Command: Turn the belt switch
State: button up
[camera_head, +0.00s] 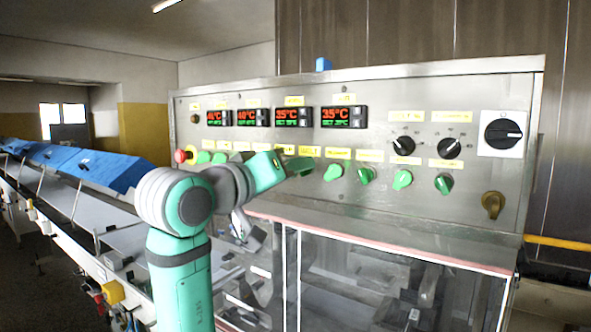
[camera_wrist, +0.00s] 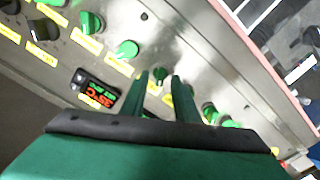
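The front panel (camera_head: 300,200) carries a row of green rotary switches under yellow labels; the labels are too blurred to read, so I cannot tell which is the belt switch. My gripper (camera_head: 290,164) is at the left-middle of this row and hides part of it. In the wrist view, my gripper (camera_wrist: 160,75) has its two fingers apart. A green switch (camera_wrist: 158,73) shows in the gap between the fingertips, with no visible contact. Other green switches stand to its right in the head view, the nearest one (camera_head: 334,171) just beside my gripper.
Red-lit temperature displays (camera_head: 343,117) sit above the switches. Black dials (camera_head: 403,146) and a large black rotary switch (camera_head: 503,133) are at the right. A red button (camera_head: 181,156) is at the far left. A conveyor with blue covers (camera_head: 90,165) runs along the left.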

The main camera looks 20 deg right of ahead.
jog(key=shift+w+d, duration=0.2)
jog(key=shift+d, duration=0.05)
grip_shut()
jog(key=shift+m, duration=0.3)
jog(key=m, duration=1.1)
jog(key=shift+s, duration=0.2)
jog(key=shift+d+m, duration=0.1)
jog(key=shift+m, duration=0.2)
